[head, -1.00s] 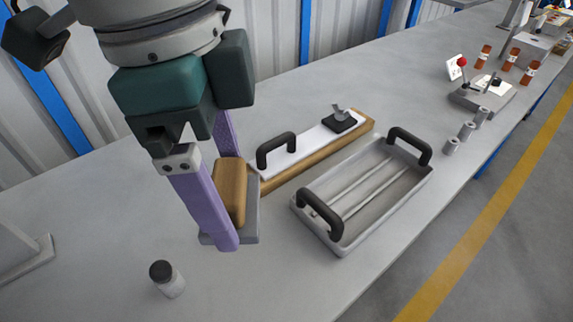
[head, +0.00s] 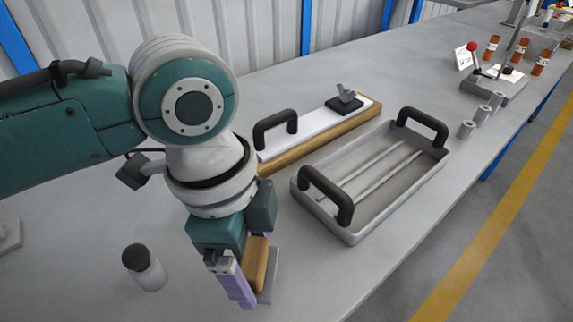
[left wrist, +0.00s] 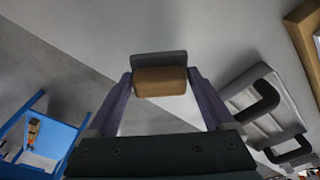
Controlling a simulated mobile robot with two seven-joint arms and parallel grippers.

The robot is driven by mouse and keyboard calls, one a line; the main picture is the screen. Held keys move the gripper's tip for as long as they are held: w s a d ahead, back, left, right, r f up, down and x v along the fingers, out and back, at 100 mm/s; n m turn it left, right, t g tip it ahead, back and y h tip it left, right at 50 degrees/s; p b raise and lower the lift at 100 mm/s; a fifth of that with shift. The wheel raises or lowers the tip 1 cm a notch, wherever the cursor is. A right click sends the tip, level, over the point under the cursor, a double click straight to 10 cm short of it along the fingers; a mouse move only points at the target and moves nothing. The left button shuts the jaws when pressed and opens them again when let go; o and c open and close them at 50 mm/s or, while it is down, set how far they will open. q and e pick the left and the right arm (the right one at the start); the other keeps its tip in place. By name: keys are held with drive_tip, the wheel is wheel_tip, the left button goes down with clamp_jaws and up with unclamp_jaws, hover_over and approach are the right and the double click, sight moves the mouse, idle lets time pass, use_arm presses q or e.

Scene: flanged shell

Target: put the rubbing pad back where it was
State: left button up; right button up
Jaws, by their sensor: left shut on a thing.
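The rubbing pad has a tan wooden grip (head: 256,262) on a grey base. My left gripper (head: 236,287) is shut on the wooden grip, with a purple finger along its near side. The pad is toward the front of the bench, below the tray in the head view. In the left wrist view, the pad (left wrist: 160,82) sits between the two purple fingers (left wrist: 160,95), with its grey side outward. I cannot tell whether its base touches the bench. My right gripper is not in view.
A grey tray (head: 300,190) with two black handles and thin rods stands right of my left arm. Behind it lies a wooden board (head: 330,132) with a white top and black handle. A black-capped jar (head: 145,268) stands left of the gripper. The bench (head: 345,275) is clear between pad and tray.

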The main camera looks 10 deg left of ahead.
sight(255, 277)
use_arm(q)
drive_tip(key=shift+f+b, duration=0.65)
drive_tip(key=shift+f, duration=1.55)
drive_tip(key=shift+f, duration=0.1)
drive_tip(key=o, duration=1)
drive_tip(key=shift+o, duration=0.2)
wheel_tip(255, 277, up, 12)
drive_tip(key=a+p, duration=0.1)
drive_tip(key=p, duration=0.2)
drive_tip(key=shift+a+p, duration=0.25)
drive_tip(key=shift+p, duration=0.1)
